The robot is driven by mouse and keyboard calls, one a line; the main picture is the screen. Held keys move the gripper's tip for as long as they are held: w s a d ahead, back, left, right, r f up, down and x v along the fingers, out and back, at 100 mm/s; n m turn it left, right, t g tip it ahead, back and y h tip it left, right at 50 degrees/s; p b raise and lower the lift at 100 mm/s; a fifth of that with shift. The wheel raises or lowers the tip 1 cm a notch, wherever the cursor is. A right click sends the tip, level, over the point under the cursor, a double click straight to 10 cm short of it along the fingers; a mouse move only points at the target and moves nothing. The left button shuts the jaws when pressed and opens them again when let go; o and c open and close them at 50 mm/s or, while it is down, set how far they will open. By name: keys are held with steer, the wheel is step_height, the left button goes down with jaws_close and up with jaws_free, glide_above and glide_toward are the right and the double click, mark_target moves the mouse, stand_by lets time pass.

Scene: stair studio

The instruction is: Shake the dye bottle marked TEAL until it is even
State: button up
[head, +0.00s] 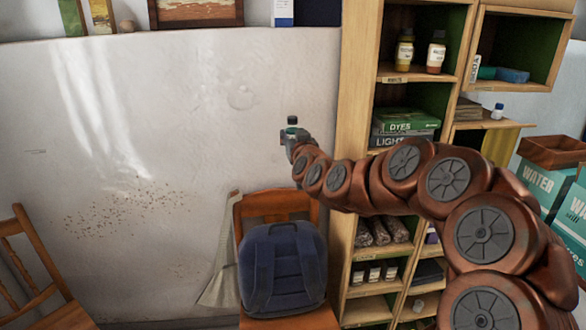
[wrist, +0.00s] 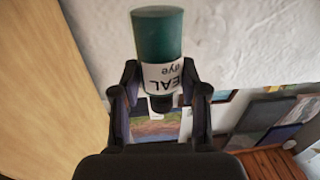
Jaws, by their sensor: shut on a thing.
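My gripper (head: 291,137) is raised in front of the pale wall at the end of my outstretched arm. In the wrist view my gripper (wrist: 158,90) is shut on the TEAL dye bottle (wrist: 158,38), with a finger on each side of it. The bottle is dark teal with a white label, and its lettering shows upside down there. A dark cap shows at its lower end in that view. In the head view the bottle (head: 292,121) is a small dark shape above the fingers. I cannot tell whether the dye is even.
A wooden shelf unit (head: 358,100) stands right of my gripper, with dye bottles (head: 405,50), boxes and jars on it. A chair with a blue backpack (head: 283,268) stands below. Another chair (head: 38,262) is at left. The space around the bottle is clear.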

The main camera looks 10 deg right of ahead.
mark_target(294, 127)
step_height(294, 127, up, 5)
step_height(294, 127, down, 14)
steer(key=shift+f, duration=0.15)
stand_by(1.6)
stand_by(0.4)
